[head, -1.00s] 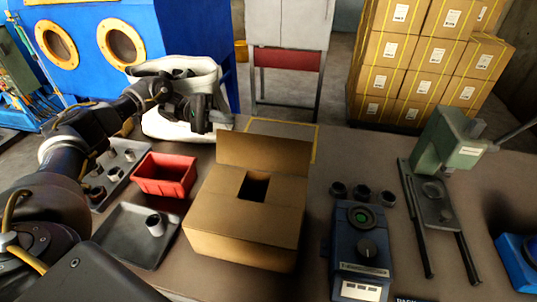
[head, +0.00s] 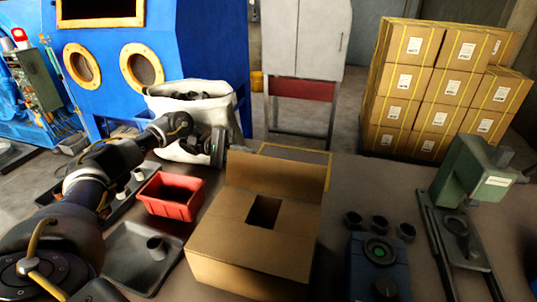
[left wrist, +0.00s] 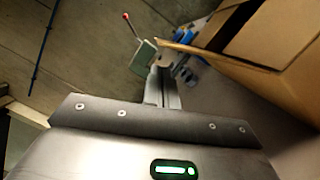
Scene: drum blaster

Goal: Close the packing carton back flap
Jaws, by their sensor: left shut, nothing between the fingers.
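The brown packing carton (head: 250,262) stands on the bench in the middle of the head view. Its back flap (head: 277,180) stands up along the far edge. The other top flaps lie folded in, around a dark square opening (head: 264,211). My left gripper (head: 236,149) is shut and empty, just beyond the upper left corner of the back flap. I cannot tell whether it touches the flap. In the left wrist view the gripper's fingers (left wrist: 163,88) show, with the carton (left wrist: 285,38) at upper right. My right gripper is not in view.
A red bin (head: 170,198) and a grey tray (head: 140,260) are left of the carton. A white sack (head: 190,110) stands behind my left gripper. A blue device (head: 378,265), several dark rings (head: 379,223) and a green press (head: 470,175) are at the right.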

